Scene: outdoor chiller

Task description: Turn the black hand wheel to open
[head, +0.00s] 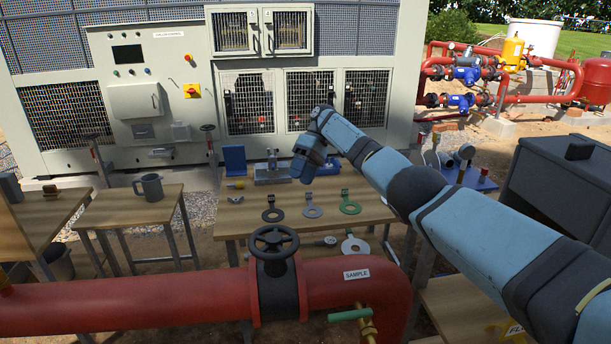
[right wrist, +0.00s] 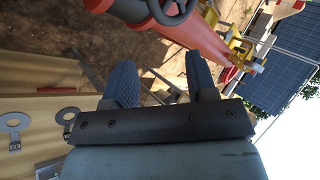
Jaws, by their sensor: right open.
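The black hand wheel (head: 274,240) sits on top of a dark valve body (head: 277,290) in the thick red pipe (head: 150,300). Its spokes and rim are clear in the head view. It also shows at the top edge of the right wrist view (right wrist: 172,12), partly cut off. My right gripper (head: 305,168) is beyond the wheel in the head view, over the wooden table, apart from the wheel. In the right wrist view the gripper (right wrist: 160,78) has its two fingers spread with nothing between them. My left gripper is not in view.
The wooden table (head: 240,215) behind the pipe holds several flat ring-shaped parts, such as a green one (head: 350,203), and small fittings. A grey cabinet (head: 560,180) stands at the right. Open air lies above the wheel.

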